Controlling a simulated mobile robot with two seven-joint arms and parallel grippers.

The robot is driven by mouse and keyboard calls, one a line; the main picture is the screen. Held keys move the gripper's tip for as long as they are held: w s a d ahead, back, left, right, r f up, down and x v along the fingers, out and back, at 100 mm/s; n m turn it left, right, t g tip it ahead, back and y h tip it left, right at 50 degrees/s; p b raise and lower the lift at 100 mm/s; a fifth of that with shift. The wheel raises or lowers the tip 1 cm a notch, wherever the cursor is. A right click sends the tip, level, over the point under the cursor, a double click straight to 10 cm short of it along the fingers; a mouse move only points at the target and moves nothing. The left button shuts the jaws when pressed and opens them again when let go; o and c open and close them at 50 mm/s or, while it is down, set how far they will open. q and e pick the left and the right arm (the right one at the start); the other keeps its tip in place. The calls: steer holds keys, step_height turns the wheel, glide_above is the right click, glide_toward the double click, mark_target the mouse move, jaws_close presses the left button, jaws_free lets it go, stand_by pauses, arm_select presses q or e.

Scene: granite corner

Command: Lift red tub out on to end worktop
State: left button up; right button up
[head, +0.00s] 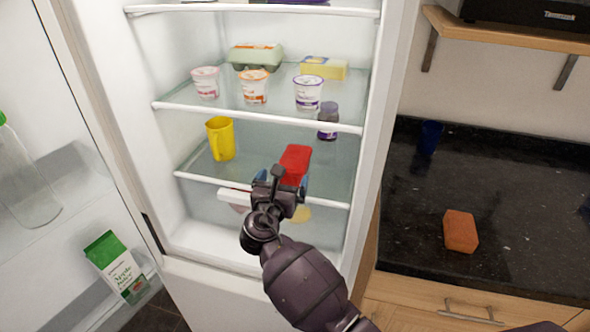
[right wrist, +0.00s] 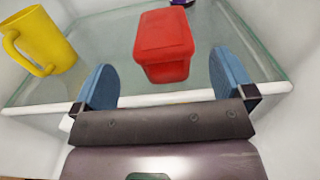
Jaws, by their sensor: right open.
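The red tub (head: 296,163) is a lidded box on a glass fridge shelf. In the right wrist view the red tub (right wrist: 164,45) lies just ahead of my fingers, towards the gap between them. My right gripper (head: 281,183) is at the front edge of that shelf. In the right wrist view its blue fingers stand apart with nothing between them, so the right gripper (right wrist: 165,82) is open. The end worktop is probably the dark granite worktop (head: 500,200) right of the fridge. My left gripper is not in view.
A yellow mug (head: 220,138) stands left of the tub, and a small dark jar (head: 328,120) behind it to the right. Yogurt pots (head: 254,87) stand on the shelf above. An orange block (head: 460,231) and a blue cup (head: 430,137) are on the worktop, with bare room between.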

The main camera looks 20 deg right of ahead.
mark_target(291, 165)
steer(key=shift+b+x, duration=0.3)
steer(key=shift+x, duration=3.1)
steer(key=shift+s+f, duration=0.1)
steer(key=shift+c, duration=0.5)
steer(key=c, duration=0.9)
